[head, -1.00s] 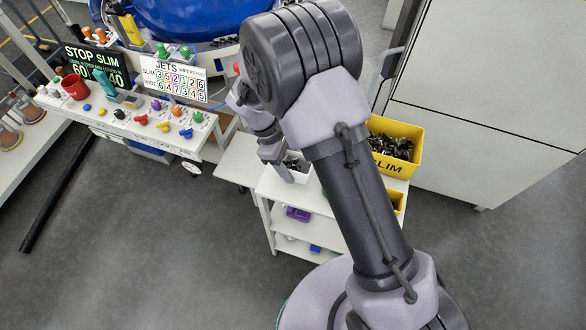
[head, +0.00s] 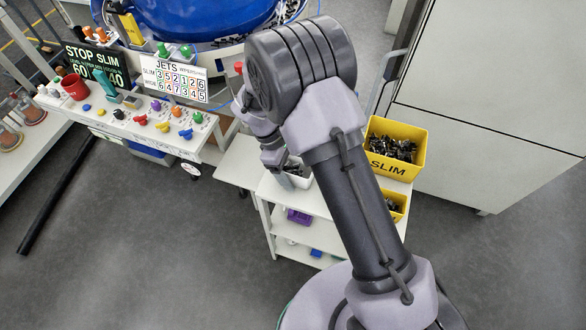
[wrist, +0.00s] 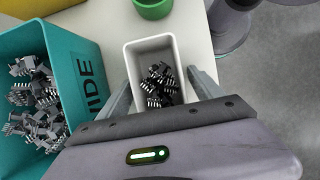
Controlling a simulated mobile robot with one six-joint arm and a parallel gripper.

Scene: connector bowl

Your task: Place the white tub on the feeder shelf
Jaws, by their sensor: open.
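The white tub (wrist: 150,53) stands upright on the white cart top and holds several dark connectors. In the wrist view my gripper (wrist: 160,80) is open, with one finger along the tub's left side and one along its right. The fingers are at or very near the walls; contact cannot be told. In the head view the tub (head: 300,182) shows only partly, beside my arm. A pale flat ledge (head: 234,168) sits left of the cart below the blue bowl; I cannot tell if it is the feeder shelf.
A teal bin (wrist: 88,75) marked WIDE stands close left of the tub, a green cup (wrist: 153,9) just beyond it. A yellow SLIM bin (head: 388,166) stands on the cart's right. A control table (head: 130,118) with signs is at left. Grey floor is open in front.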

